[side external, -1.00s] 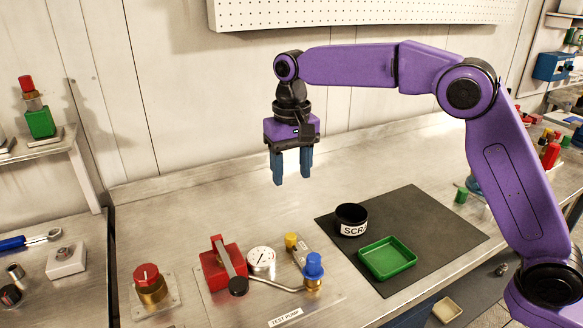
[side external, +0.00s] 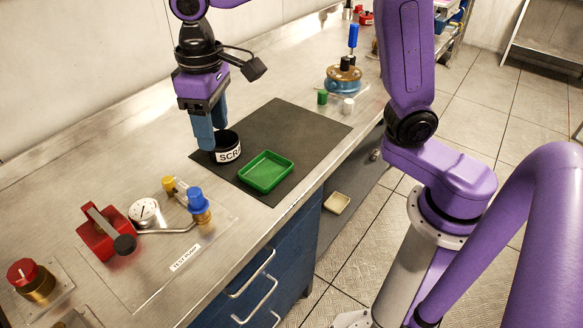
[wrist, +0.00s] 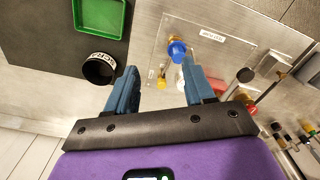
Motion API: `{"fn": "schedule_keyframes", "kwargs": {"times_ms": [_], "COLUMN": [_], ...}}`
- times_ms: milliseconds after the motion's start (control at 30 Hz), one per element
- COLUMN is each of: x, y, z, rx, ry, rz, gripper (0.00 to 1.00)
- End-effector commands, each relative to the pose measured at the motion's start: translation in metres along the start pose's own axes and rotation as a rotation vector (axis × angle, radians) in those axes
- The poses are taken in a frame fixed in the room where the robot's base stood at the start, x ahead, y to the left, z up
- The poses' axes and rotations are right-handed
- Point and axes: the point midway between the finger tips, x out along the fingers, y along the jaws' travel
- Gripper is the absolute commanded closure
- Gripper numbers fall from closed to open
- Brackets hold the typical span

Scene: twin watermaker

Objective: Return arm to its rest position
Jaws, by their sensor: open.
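My gripper (side external: 209,132) hangs pointing down from my purple arm in the side external view, its blue fingers overlapping the edge of the black SCRAP cup (side external: 228,150) in the picture. In the wrist view my gripper (wrist: 162,85) is open, its fingers apart with nothing held between them. The black cup (wrist: 98,69) shows there to the left of the fingers, clear of them. The fingers appear well above the bench.
A green tray (side external: 266,171) and the cup are on a dark mat (side external: 300,127). The test pump plate (side external: 150,262) carries a red pump (side external: 101,238), a gauge (side external: 144,211) and a blue-capped valve (side external: 198,203). A blue flanged fitting (side external: 343,80) stands farther right.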

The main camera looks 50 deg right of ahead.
Motion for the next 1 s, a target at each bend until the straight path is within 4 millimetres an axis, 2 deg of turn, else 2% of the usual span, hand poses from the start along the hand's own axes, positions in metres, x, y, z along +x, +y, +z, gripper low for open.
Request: {"fn": "schedule_keyframes", "kwargs": {"times_ms": [33,367,600,700,833,1000], "x": [0.001,0.018,0.038,0.046,0.054,0.059], "y": [0.002,0.013,0.029,0.035,0.042,0.045], "z": [0.017,0.125,0.206,0.234,0.26,0.273], "rx": [-0.037,-0.294,-0.48,-0.545,-0.606,-0.639], "ry": [0.001,0.006,0.011,0.012,0.015,0.015], "rz": [-0.001,-0.005,-0.008,-0.009,-0.011,-0.011], "gripper": [0.47,0.47,0.47,0.47,0.47,0.47]}}
